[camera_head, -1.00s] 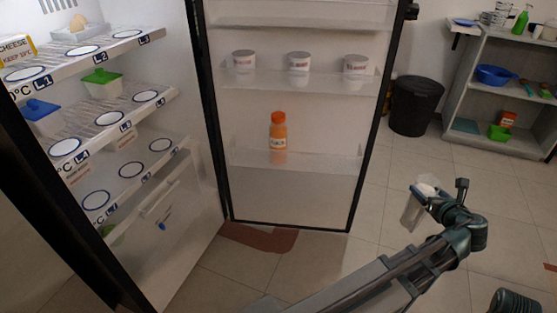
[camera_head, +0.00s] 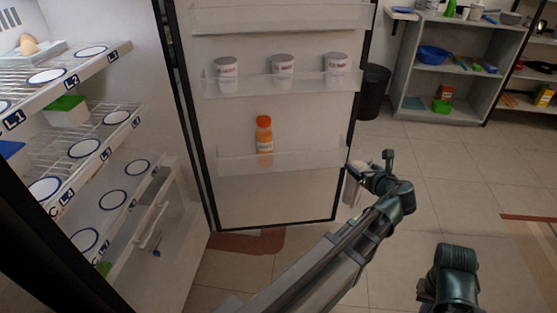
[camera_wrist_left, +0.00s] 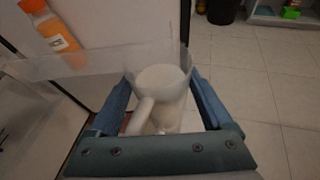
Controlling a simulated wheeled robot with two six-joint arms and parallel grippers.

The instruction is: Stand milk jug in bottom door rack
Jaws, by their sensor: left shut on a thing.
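The milk jug (camera_head: 352,188) is pale and whitish with a side handle, and it hangs roughly upright in my left gripper (camera_head: 370,172). In the left wrist view the gripper's blue fingers (camera_wrist_left: 163,98) are shut around the jug (camera_wrist_left: 165,82). The bottom door rack (camera_head: 310,160) is a clear bin low on the open fridge door. The jug is at the rack's right end, beside the door's edge; I cannot tell whether they touch. A dark part of my right arm (camera_head: 452,272) shows at the lower right; its fingers cannot be made out.
An orange bottle (camera_head: 264,140) stands left of centre in the bottom rack, with free room to its right. White tubs (camera_head: 283,68) stand in the rack above. Fridge shelves (camera_head: 85,150) are at left. A black bin (camera_head: 373,92) and a grey shelf unit (camera_head: 460,75) stand behind.

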